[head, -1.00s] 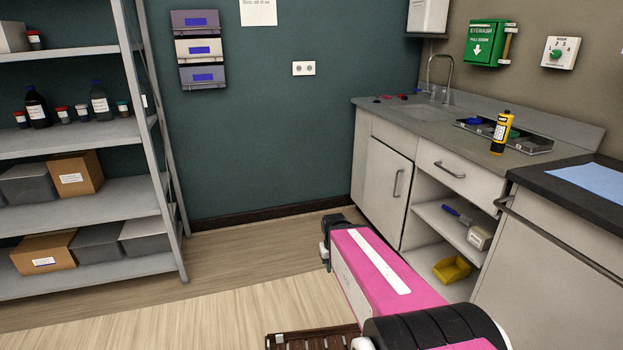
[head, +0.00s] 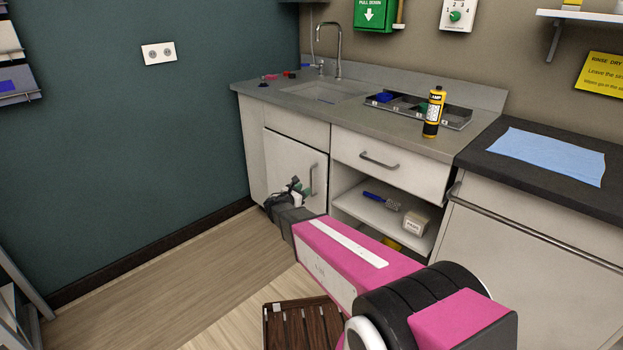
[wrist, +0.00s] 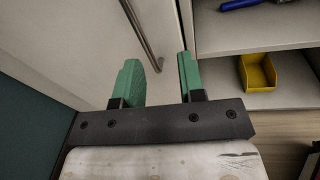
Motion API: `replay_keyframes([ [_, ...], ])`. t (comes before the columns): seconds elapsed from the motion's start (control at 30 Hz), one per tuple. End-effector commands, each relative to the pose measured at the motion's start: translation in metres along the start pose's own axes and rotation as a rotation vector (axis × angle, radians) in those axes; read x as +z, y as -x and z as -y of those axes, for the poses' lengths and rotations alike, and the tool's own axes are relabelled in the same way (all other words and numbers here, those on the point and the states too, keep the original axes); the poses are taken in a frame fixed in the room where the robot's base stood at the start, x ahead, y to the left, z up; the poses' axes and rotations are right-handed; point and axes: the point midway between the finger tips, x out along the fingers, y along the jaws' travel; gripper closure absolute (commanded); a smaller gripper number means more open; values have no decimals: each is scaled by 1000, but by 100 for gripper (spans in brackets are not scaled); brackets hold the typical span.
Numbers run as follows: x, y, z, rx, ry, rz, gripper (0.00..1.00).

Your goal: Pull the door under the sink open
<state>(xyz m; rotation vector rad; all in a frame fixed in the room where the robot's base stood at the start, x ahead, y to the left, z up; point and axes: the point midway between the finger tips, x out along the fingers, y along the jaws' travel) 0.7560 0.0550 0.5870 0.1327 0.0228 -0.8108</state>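The door under the sink (head: 283,160) is white and stands shut below the counter, left of the drawer and open shelves. Its vertical metal bar handle (head: 313,176) is near the door's right edge; it also shows in the wrist view (wrist: 141,34). My gripper (head: 301,188) is at the door, by the handle's lower part. In the wrist view its two green fingers (wrist: 157,72) are apart, and the handle's lower end shows between them. I cannot tell whether either finger touches the handle. The sink (head: 325,90) is in the counter above.
A drawer (head: 390,165) with a bar handle is right of the door, above open shelves holding a brush (head: 380,200) and a yellow bin (wrist: 258,74). A dark-topped cabinet (head: 530,240) stands further right. Wooden floor (head: 170,285) is clear at the left.

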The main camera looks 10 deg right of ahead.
Motion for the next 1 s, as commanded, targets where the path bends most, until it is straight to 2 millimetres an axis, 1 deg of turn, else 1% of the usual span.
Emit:
replay_keyframes([
  [0.03, -2, 1, -12, 27, 43, 25, 64],
  [0.1, -1, 3, -20, 52, 85, 51, 64],
  [0.17, -1, 2, -24, 63, 106, 63, 64],
  [0.27, 0, -4, -26, 68, 116, 70, 64],
  [0.37, 1, -18, -26, 65, 114, 70, 64],
  [0.7, 5, -77, -30, 64, 111, 69, 64],
  [0.9, 6, -98, -31, 65, 111, 67, 64],
  [1.0, 7, -102, -31, 65, 111, 68, 64],
])
